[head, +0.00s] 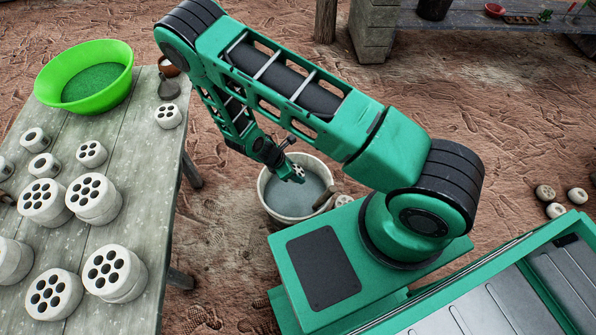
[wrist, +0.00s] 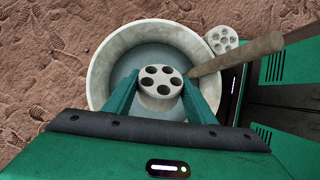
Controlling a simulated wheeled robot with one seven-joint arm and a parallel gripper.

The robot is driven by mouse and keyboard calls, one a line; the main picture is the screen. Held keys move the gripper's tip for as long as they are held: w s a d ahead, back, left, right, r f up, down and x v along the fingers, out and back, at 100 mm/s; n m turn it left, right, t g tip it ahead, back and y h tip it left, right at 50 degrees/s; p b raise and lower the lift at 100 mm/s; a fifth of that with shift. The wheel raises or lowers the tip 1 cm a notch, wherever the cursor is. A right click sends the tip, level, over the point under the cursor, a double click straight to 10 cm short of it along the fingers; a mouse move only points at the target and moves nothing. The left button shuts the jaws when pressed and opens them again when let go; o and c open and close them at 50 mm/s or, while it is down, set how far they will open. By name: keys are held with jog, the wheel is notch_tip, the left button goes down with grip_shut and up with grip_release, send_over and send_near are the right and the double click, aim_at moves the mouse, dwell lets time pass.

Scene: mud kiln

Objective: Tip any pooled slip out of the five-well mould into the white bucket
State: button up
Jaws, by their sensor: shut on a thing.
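My gripper (head: 295,176) hangs over the white bucket (head: 268,203) on the ground beside my base. In the wrist view my gripper (wrist: 160,88) is shut on a small pale round mould (wrist: 161,98), one finger on each side. The mould's wells face the wrist camera and look dark; I cannot tell whether slip lies in them. The mould also shows small in the head view (head: 298,171); its exact tilt is unclear. The bucket (wrist: 98,70) lies below it in the wrist view and holds grey liquid. The mould appears inside the bucket's outline.
A wooden handle (wrist: 235,53) leans over the bucket's right rim. Another pale holed piece (wrist: 222,39) lies just outside it. The table (head: 150,185) at left carries several similar holed pieces and a green basin (head: 115,95). Several pale pieces (head: 556,210) lie on the ground at right.

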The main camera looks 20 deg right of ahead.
jog(key=h, duration=0.3)
jog(key=shift+a+f+h, duration=0.15)
jog(key=shift+h, duration=0.25)
jog(key=h, duration=0.4)
jog(key=shift+t, duration=0.3)
